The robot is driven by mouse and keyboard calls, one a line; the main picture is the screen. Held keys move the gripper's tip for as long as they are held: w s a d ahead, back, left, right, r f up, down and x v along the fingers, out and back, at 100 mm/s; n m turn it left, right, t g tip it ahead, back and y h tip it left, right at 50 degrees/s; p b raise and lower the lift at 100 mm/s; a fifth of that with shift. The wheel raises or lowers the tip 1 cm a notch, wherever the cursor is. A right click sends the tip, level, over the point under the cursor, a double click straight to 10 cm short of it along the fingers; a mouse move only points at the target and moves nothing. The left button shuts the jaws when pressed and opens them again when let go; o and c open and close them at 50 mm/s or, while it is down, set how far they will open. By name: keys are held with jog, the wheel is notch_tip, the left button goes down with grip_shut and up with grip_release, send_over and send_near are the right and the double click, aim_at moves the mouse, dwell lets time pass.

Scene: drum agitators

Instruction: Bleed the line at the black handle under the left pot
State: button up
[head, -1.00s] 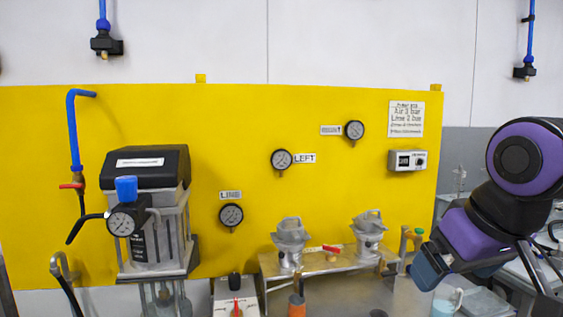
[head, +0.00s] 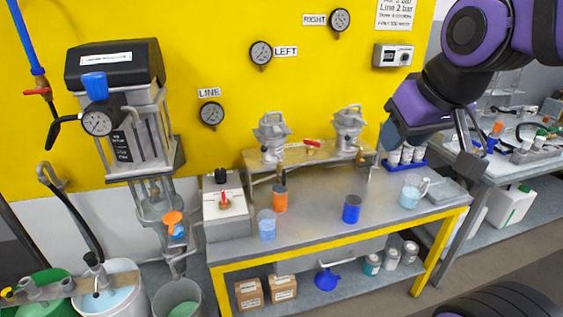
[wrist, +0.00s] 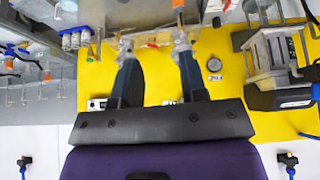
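The left pot (head: 272,138), a grey metal pot, stands on a raised shelf in the head view, with a pipe under it. A small dark piece (head: 283,178) shows below it, just above an orange cup (head: 280,200); I cannot tell whether it is the black handle. The right pot (head: 349,128) stands to the right, with a red handle (head: 312,143) between the pots. In the wrist view, which is upside down, my gripper (wrist: 156,75) is open and empty, its two blue-grey fingers apart. The pots show partly behind the fingertips. My gripper appears clear of everything.
On the bench (head: 330,190) stand a blue cup (head: 352,209), a clear blue beaker (head: 267,225) and a jug (head: 411,192). A grey box with a red handle (head: 226,200) is at left, beside the agitator (head: 125,120). Gauges hang on the yellow wall (head: 200,40).

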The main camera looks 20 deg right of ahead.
aim_at(285, 175)
jog(key=w+a+f+n+t, duration=0.15)
jog(key=w+f, duration=0.25)
jog(key=w, duration=0.5)
jog(key=w+a+f+t+y, duration=0.15)
jog(key=w+f, duration=0.25)
jog(key=w, duration=0.5)
jog(key=w+a+f+n+t, duration=0.15)
jog(key=w+f, duration=0.25)
jog(key=w, duration=0.5)
jog(key=w+a+f+m+t+h, duration=0.1)
jog(key=w+f+m+t, duration=0.2)
jog(key=f, duration=0.8)
jog(key=w+a+f+t+h, duration=0.1)
jog(key=w+f+t, duration=0.3)
jog(key=f, duration=0.7)
jog(key=shift+t+y, duration=0.25)
jog(key=w, duration=0.9)
jog(key=shift+w+f, duration=0.15)
jog(key=shift+w, duration=0.25)
jog(key=shift+m, duration=0.3)
grip_shut()
